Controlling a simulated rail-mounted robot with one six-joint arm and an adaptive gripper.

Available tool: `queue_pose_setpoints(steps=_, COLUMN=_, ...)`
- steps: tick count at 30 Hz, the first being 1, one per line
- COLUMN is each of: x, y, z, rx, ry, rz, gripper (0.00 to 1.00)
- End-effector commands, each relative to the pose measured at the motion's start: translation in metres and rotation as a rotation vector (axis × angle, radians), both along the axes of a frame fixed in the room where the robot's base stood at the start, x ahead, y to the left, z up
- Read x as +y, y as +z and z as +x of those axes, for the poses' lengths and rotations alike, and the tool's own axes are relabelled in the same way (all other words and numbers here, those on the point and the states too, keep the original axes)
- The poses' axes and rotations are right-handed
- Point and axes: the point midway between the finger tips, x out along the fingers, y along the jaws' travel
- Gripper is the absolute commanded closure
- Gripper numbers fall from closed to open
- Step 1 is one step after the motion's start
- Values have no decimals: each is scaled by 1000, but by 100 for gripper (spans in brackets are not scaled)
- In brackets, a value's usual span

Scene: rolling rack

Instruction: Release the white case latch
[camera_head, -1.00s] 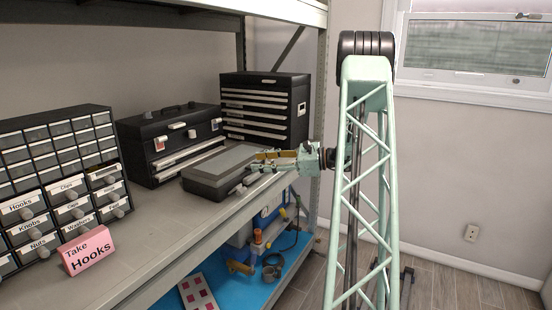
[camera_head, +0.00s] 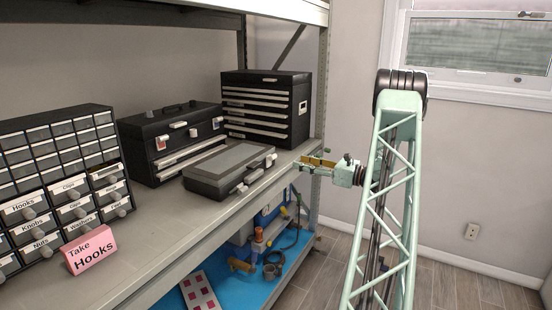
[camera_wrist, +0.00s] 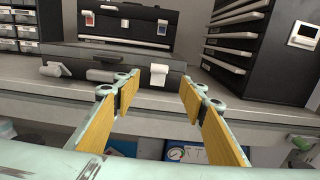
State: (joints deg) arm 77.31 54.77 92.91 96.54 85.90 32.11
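A flat dark grey case (camera_head: 225,165) lies closed on the shelf; it also shows in the wrist view (camera_wrist: 120,60). Its white latch (camera_wrist: 158,75) sits on the front face, seen between my fingers, and looks like a pale plate hanging below a rounded top. I cannot tell whether it is released. A second pale latch (camera_wrist: 55,69) is at the left of the front, with the grey handle (camera_wrist: 103,75) between. My gripper (camera_wrist: 160,84) is open and empty, facing the case from a short distance. In the head view my gripper (camera_head: 302,163) is off the shelf's front edge.
A black toolbox (camera_head: 172,143) stands behind the case, and a black drawer chest (camera_head: 266,108) at the back right. A small-parts cabinet (camera_head: 62,160) and a pink sign (camera_head: 90,250) are left. The lower blue shelf (camera_head: 255,293) holds tools.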

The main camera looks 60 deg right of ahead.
Motion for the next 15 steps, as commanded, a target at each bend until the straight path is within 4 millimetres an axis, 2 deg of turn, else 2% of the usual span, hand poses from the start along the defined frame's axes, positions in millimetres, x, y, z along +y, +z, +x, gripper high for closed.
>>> queue_pose_setpoints(steps=8, x=1, y=0, z=6, rx=0, ry=2, rz=-1, gripper=61)
queue_pose_setpoints(steps=15, x=3, y=0, z=25, rx=0, ry=2, rz=-1, gripper=61)
